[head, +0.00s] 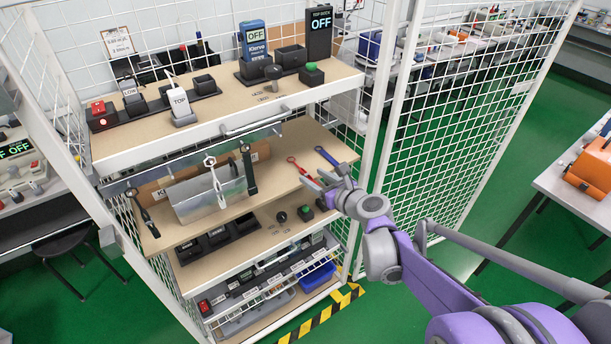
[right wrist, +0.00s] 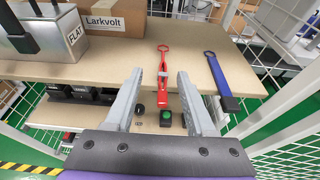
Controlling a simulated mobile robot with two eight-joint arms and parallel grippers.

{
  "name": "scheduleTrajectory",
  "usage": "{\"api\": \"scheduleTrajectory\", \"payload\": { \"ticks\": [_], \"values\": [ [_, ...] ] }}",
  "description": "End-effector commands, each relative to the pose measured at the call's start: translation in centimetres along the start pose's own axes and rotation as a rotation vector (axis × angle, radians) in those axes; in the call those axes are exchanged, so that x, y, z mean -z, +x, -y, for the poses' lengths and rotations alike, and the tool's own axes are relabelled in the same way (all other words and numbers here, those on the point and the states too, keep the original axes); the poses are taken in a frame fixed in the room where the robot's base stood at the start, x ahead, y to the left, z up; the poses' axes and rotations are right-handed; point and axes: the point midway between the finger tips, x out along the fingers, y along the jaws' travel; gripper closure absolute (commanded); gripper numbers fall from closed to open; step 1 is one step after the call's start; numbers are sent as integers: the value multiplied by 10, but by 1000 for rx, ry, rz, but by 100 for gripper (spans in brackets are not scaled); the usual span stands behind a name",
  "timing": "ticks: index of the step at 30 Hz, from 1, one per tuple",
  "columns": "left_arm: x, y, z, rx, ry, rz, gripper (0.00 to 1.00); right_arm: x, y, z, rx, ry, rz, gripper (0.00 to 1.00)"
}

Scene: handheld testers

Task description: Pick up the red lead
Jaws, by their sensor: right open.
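The red lead (head: 294,164) lies on the middle wooden shelf, its ring end toward the back. My right gripper (head: 316,178) is open at the shelf's front edge. In its own wrist view the right gripper (right wrist: 160,76) has a finger on each side of the lead, with gaps visible. I cannot tell the exact height between fingers and lead. My left gripper is not in view.
A blue lead (head: 327,156) lies right of the red one; it also shows in the wrist view (right wrist: 220,78). A metal box (head: 205,197) with black-handled items stands left. A cardboard box (right wrist: 115,20) is behind. A wire mesh panel (head: 440,110) closes the right side.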

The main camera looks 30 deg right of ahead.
Motion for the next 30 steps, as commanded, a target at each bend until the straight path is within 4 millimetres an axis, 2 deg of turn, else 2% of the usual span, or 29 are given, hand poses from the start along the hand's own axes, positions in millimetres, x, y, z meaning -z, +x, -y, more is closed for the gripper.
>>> {"api": "scheduleTrajectory", "payload": {
  "ticks": [7,15,25,30],
  "values": [
    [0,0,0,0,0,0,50,3,19,2,-2,-1,0,45],
    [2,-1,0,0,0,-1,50,8,54,7,-3,-3,-1,45],
    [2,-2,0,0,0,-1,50,8,60,7,-1,-2,-1,45],
    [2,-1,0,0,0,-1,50,8,60,7,-1,-2,-1,76]
  ]
}}
